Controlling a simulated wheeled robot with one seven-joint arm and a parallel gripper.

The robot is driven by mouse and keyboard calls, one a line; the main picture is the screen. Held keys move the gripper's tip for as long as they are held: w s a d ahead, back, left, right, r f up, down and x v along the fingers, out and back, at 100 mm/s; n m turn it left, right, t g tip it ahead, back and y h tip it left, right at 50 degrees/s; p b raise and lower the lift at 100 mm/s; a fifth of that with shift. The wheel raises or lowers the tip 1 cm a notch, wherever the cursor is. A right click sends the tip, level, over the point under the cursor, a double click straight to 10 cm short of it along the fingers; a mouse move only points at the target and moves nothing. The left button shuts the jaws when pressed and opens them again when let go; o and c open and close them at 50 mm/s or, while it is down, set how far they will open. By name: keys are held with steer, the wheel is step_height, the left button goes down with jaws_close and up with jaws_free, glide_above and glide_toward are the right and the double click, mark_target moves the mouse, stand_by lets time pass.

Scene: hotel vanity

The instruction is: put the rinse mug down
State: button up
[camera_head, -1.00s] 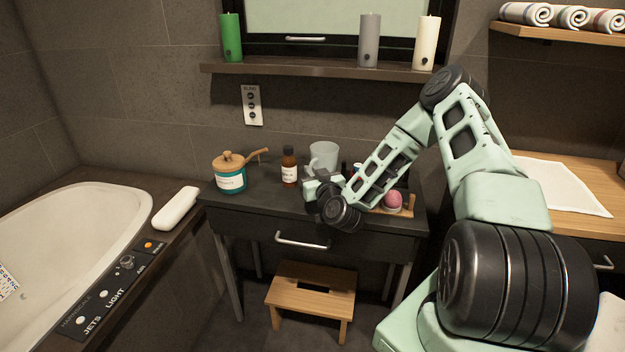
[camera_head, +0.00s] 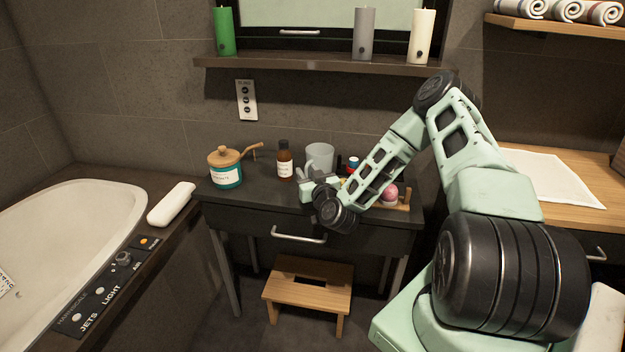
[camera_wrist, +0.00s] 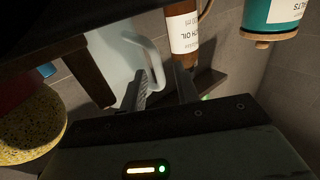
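The rinse mug (camera_head: 320,155), a pale translucent grey cup, is upright at the back middle of the dark vanity table (camera_head: 260,205). Its base is partly hidden behind my gripper (camera_head: 310,178), so contact with the tabletop is hard to see. In the wrist view the mug (camera_wrist: 112,50) fills the upper left, with its curved handle toward the fingers. My gripper (camera_wrist: 163,85) shows two fingers spread apart. The handle reaches between them, close to the left finger, with a gap to the right finger.
Left of the mug stand a brown bottle (camera_head: 285,160) and a teal jar (camera_head: 226,174) with a wooden lid and a dipper-like handle. Right of it are a small blue-capped item (camera_head: 353,163) and a pink ball (camera_head: 389,194), partly behind my arm. The table's front left is clear.

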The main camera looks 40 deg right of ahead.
steer(key=b+v, duration=0.1)
steer(key=v, duration=0.9)
steer(key=s+a+r+n+g+y, duration=0.15)
steer(key=a+n+g+y, duration=0.75)
steer(key=a, duration=1.6)
steer(key=s+a+r+n+g, duration=0.1)
steer(key=s+a+r+g, duration=0.2)
steer(key=s, duration=0.5)
steer(key=s+a+r+n+g+h, duration=0.1)
steer(key=s+a+r+g, duration=0.2)
steer(key=s+a+r, duration=0.3)
steer(key=s, duration=0.3)
steer(key=shift+s, duration=0.3)
steer(key=shift+g+h, duration=0.7)
steer(key=shift+g, duration=0.2)
steer(key=s+r, duration=0.1)
steer(key=s, duration=0.1)
steer(key=s+r, duration=0.1)
steer(key=s, duration=0.2)
steer(key=s+r, duration=0.1)
steer(key=s, duration=0.1)
steer(key=shift+s+d+r, duration=0.15)
steer(key=shift+s+r, duration=0.05)
steer(key=shift+s, duration=0.05)
steer(key=shift+c, duration=1.1)
steer(key=shift+s+r, duration=0.15)
steer(key=shift+s, duration=0.2)
